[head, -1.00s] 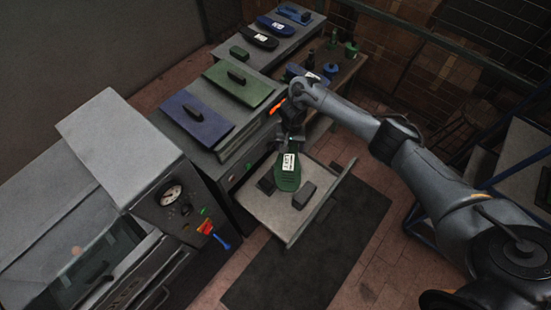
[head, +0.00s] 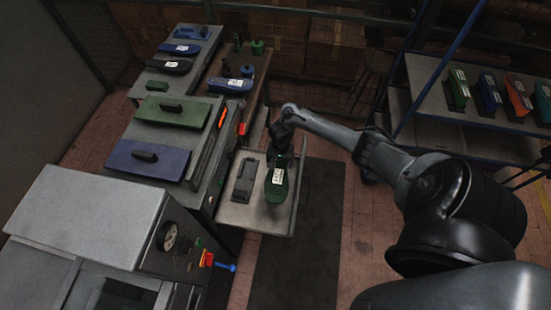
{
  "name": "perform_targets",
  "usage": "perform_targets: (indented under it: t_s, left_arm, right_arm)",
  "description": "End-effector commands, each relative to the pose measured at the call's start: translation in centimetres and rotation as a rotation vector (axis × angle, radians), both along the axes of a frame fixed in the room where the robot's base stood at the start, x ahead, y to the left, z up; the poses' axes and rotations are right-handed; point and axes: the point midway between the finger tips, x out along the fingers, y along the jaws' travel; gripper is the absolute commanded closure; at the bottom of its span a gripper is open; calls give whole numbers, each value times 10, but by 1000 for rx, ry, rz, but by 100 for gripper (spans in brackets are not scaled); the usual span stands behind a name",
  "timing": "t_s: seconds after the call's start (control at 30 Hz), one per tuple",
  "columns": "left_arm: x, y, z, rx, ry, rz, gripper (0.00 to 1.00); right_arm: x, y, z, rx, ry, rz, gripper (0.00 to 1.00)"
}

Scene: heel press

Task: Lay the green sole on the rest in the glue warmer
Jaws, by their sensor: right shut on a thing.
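The green sole (head: 276,188) with a white label hangs toe-down over the right part of an open grey drawer (head: 228,213). My right gripper (head: 281,160) is shut on its upper end. The sole looks raised above the drawer; the exact gap cannot be told. The dark rest (head: 243,181) lies in the drawer, left of the sole, with nothing on it. The drawer sticks out of the grey cabinet, which looks like the glue warmer (head: 206,172). My left gripper is not in view.
A green plate (head: 174,111) and a blue plate (head: 147,160) with handles lie on the cabinet. A press with a gauge (head: 167,236) stands front left. Other soles lie on back benches. A rack (head: 455,125) with coloured soles stands right. A dark mat (head: 298,260) covers open floor.

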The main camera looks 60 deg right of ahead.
Motion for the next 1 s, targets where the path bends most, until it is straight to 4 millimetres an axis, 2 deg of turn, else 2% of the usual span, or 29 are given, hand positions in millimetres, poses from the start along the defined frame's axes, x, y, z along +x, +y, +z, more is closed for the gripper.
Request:
perform_targets:
  t_s: [0.37,0.77,1.0]
  left_arm:
    - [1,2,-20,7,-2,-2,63]
    - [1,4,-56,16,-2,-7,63]
    - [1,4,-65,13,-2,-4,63]
  right_arm:
    - [0,0,-24,1,0,1,55]
    - [0,0,-51,0,0,1,55]
    - [0,1,-70,2,1,0,55]
